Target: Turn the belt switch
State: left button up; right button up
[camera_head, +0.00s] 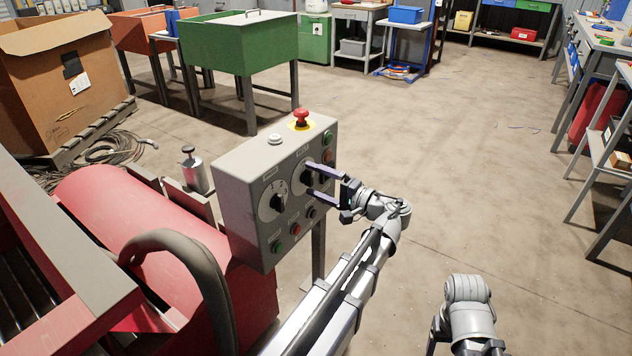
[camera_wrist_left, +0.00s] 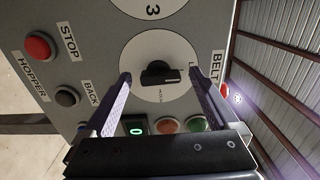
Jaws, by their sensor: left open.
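The grey control box (camera_head: 262,165) stands on a post and carries two round white dials with black knobs. The belt switch (camera_wrist_left: 158,73) is the black knob on the dial beside the BELT label. My left gripper (camera_head: 312,180) is open at the right-hand dial. In the left wrist view, its two fingers stand on either side of the knob, with a gap on both sides. The gripper partly covers this dial in the head view. The other dial's knob (camera_head: 278,202) is clear of the gripper. Part of my right arm shows at lower right, but its gripper does not.
A red emergency button (camera_head: 300,117) and a pale button (camera_head: 274,139) sit on top of the box. Several small coloured buttons surround the dials. The red machine (camera_head: 150,220) with a dark curved hose (camera_head: 200,265) is to the left. Floor to the right is open.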

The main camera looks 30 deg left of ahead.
pick_arm(q)
jog(key=d, duration=0.7)
jog(key=shift+s+d, duration=0.35)
jog(key=shift+d, duration=0.05)
jog(key=s+d+f+m+h+p, duration=0.1)
jog(key=s+d+f+h, duration=0.25)
jog(key=f, duration=0.25)
jog(key=s+d+f+m+h+p, duration=0.1)
jog(key=s+d+f+h+p, duration=0.1)
jog(key=s+d+f+h, duration=0.25)
jog(key=s+d+f+h+p, duration=0.1)
jog(key=s+d+f+h, duration=0.15)
jog(key=d, duration=0.25)
jog(key=s+d+f+m+g+h, duration=0.1)
jog(key=s+d+f+h, duration=0.1)
jog(key=s+d+h, duration=0.15)
jog(key=s+d+f+h+p, duration=0.1)
jog(key=s+d+f+h, duration=0.15)
jog(key=d, duration=0.35)
notch_tip(320, 180, up, 38)
jog(key=w+p, duration=0.1)
jog(key=p, duration=3.6)
jog(key=shift+a, duration=0.25)
jog(key=shift+w, duration=0.1)
